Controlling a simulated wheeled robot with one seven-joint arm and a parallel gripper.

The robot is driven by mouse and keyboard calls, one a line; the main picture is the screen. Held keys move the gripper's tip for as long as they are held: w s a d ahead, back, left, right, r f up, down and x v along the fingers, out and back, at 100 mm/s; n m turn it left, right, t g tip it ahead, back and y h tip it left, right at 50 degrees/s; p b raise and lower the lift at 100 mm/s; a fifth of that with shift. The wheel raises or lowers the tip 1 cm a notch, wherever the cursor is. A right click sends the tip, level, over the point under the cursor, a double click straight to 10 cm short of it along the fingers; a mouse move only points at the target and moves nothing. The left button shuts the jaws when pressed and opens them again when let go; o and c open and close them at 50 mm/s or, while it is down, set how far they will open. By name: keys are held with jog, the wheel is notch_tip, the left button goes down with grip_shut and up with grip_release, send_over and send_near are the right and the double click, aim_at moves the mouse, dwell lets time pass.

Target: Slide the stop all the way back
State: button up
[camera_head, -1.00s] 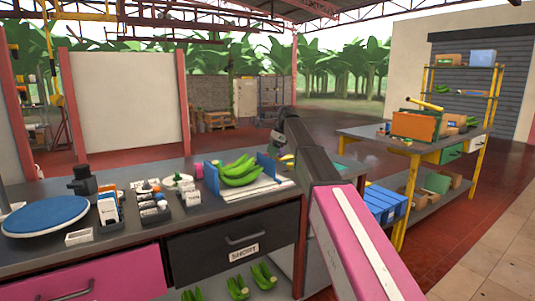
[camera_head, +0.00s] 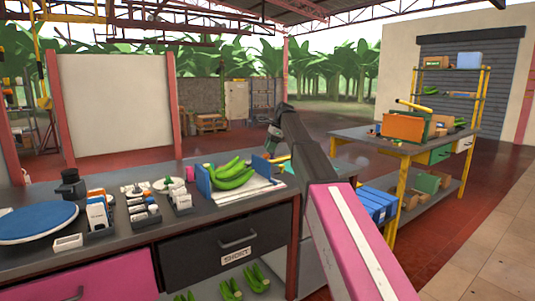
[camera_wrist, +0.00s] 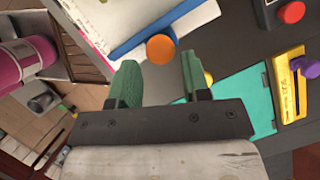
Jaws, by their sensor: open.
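A blue upright plate (camera_head: 261,169), which I take to be the stop, stands at the right end of a white board (camera_head: 250,191). In the wrist view the blue plate (camera_wrist: 165,30) shows as a slanted bar with a round orange knob (camera_wrist: 161,49) on its near side. My gripper (camera_wrist: 159,66) has its green fingers apart, one on each side of the knob's near edge in the picture. I cannot tell whether they touch it. In the head view my gripper is mostly hidden by my arm. Green bananas (camera_head: 232,174) lie on the board, left of the plate.
A second blue plate (camera_head: 203,180) stands left of the bananas. Right of the gripper in the wrist view are a teal mat (camera_wrist: 252,105), a yellow block (camera_wrist: 289,85) with a purple knob and a red button (camera_wrist: 291,12). Black trays and a blue disc (camera_head: 35,222) fill the left bench.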

jog(key=v, duration=0.7)
jog(key=shift+r, duration=0.4)
